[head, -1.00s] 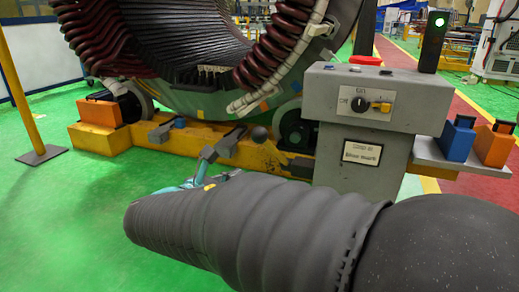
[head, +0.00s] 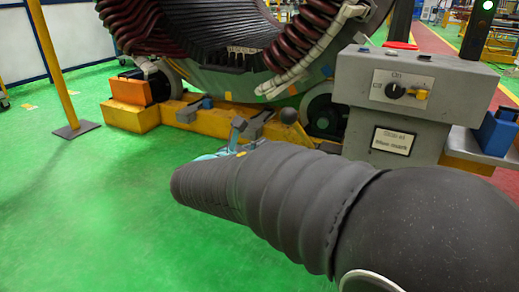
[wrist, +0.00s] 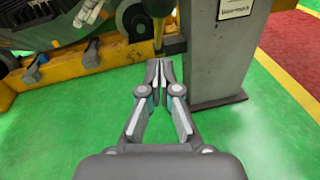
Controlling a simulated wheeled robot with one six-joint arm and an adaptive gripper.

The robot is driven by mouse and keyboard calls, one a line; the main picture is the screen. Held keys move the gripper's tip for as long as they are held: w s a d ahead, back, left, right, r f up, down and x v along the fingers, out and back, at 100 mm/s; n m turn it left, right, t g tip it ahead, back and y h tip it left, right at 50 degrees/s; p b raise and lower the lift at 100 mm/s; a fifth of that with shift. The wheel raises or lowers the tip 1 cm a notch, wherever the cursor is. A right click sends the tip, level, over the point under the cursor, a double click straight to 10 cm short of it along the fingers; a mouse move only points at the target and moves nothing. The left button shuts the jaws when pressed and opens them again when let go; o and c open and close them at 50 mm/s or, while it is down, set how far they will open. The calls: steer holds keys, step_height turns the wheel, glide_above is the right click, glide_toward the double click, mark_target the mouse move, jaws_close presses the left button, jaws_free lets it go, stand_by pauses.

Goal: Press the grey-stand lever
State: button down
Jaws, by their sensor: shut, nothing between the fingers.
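The grey stand (head: 400,135) is at the right in the head view, with a dark knob (head: 395,90) and a small yellow lever-like handle (head: 420,97) on its front panel. I cannot tell for sure which part is the named lever. In the wrist view the lower part of the stand (wrist: 212,70) is just right of my gripper (wrist: 158,66). My gripper's fingers are together and empty, above the green floor and in front of the yellow base. In the head view my own arm hides most of the gripper.
The stator (head: 215,45) stands on a yellow base (head: 215,122) with grey pedal-like parts (wrist: 92,52). A yellow post (head: 52,60) stands at the left. The green floor in front is clear.

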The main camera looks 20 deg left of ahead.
steer(key=w+d+r, duration=0.1)
steer(key=w+r, duration=0.1)
steer(key=w, duration=0.4)
steer(key=shift+w+d, duration=0.25)
steer(key=shift+d, duration=0.1)
steer(key=shift+r, duration=0.15)
